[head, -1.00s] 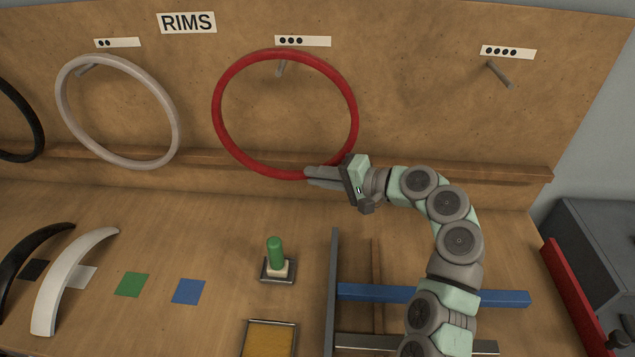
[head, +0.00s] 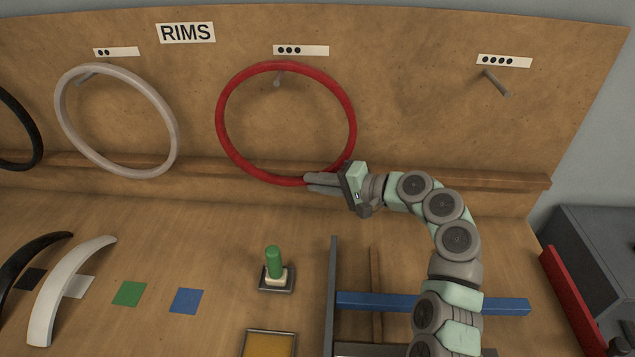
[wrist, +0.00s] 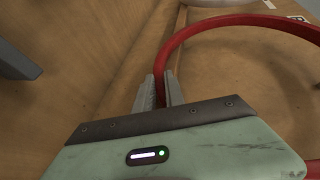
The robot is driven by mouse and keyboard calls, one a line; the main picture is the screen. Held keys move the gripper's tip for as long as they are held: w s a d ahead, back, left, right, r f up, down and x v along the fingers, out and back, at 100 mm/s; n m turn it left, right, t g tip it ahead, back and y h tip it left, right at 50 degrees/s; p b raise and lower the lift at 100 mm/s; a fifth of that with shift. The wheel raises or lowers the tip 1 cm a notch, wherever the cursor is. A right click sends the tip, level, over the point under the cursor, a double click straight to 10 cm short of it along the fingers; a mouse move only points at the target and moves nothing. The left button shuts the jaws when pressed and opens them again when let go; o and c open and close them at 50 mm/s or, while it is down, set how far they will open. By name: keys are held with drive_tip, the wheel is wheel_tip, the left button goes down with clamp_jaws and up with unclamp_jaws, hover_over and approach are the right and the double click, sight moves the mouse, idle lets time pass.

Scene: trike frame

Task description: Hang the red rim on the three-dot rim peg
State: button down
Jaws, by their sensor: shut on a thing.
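The red rim (head: 220,118) is upright in front of the back board, and part of it also shows in the wrist view (wrist: 235,20). My gripper (head: 310,180) is shut on its lower right part; both fingers pinch the rim in the wrist view (wrist: 161,88). The three-dot rim peg (head: 279,77) is under the three-dot label (head: 301,50). The peg's tip shows just inside the rim's top arc in the head view. I cannot tell whether the rim touches the peg or how far the peg passes through it.
A white rim (head: 60,125) hangs on the two-dot peg to the left. The four-dot peg (head: 496,82) is bare. A wooden ledge (head: 450,180) runs along the board below.

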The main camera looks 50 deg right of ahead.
drive_tip(key=c, duration=1.3)
unclamp_jaws()
drive_tip(key=shift+c, duration=0.2)
